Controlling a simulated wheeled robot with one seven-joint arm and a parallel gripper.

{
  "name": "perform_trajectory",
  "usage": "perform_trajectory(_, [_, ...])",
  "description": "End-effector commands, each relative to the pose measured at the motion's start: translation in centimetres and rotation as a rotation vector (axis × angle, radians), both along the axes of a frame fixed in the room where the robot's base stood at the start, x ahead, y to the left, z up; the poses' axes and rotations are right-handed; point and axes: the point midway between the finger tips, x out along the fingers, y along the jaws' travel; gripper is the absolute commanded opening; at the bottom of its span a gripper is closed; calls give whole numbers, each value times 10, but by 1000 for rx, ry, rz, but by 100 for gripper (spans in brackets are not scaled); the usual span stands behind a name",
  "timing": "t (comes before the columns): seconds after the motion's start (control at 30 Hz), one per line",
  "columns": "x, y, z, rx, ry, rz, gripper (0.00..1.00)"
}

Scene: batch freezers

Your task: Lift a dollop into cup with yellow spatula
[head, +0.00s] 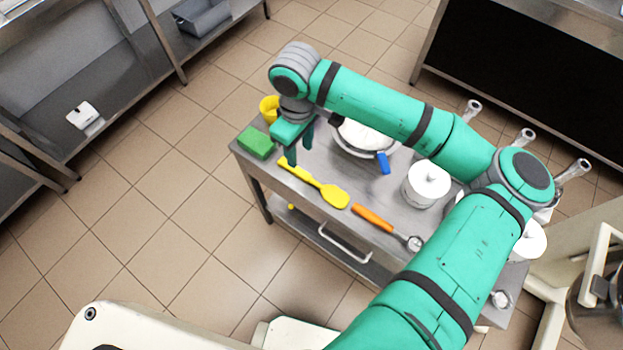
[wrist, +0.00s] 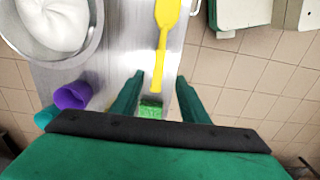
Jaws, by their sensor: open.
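The yellow spatula (head: 333,196) lies flat on the steel cart top, near its front edge. My gripper (head: 300,150) is open and empty, pointing down close to the spatula's handle end. In the wrist view the spatula's handle (wrist: 161,58) runs between the fingertips (wrist: 160,78); the fingers do not grip it. A metal bowl (wrist: 93,48) holds a smooth white mass (wrist: 55,22); my arm partly covers it in the head view (head: 362,136). A yellow cup (head: 268,106) stands behind my gripper. A purple cup (wrist: 72,96) and a teal cup (wrist: 45,117) show in the wrist view.
A green sponge (head: 256,143) lies at the cart's left end. An orange-handled scoop (head: 372,217) lies right of the spatula. A white lidded pot (head: 425,185) stands behind the scoop. A blue handle (head: 384,163) projects at the bowl's front. Open floor lies left of the cart.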

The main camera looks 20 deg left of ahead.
Motion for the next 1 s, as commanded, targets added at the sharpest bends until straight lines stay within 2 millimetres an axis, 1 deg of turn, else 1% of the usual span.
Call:
perform_trajectory(0.1, [0,-5,-11,-17,3,-4,41])
perform_trajectory(0.3, [0,-5,-40,-14,3,-4,41])
perform_trajectory(0.4, [0,-4,-50,-13,2,-4,41])
perform_trajectory(0.57, [0,-5,-58,-12,1,-3,41])
perform_trajectory(0.83, [-1,-7,-94,-13,3,-4,41])
perform_trajectory(1.0, [-1,-6,-106,-12,0,-2,41])
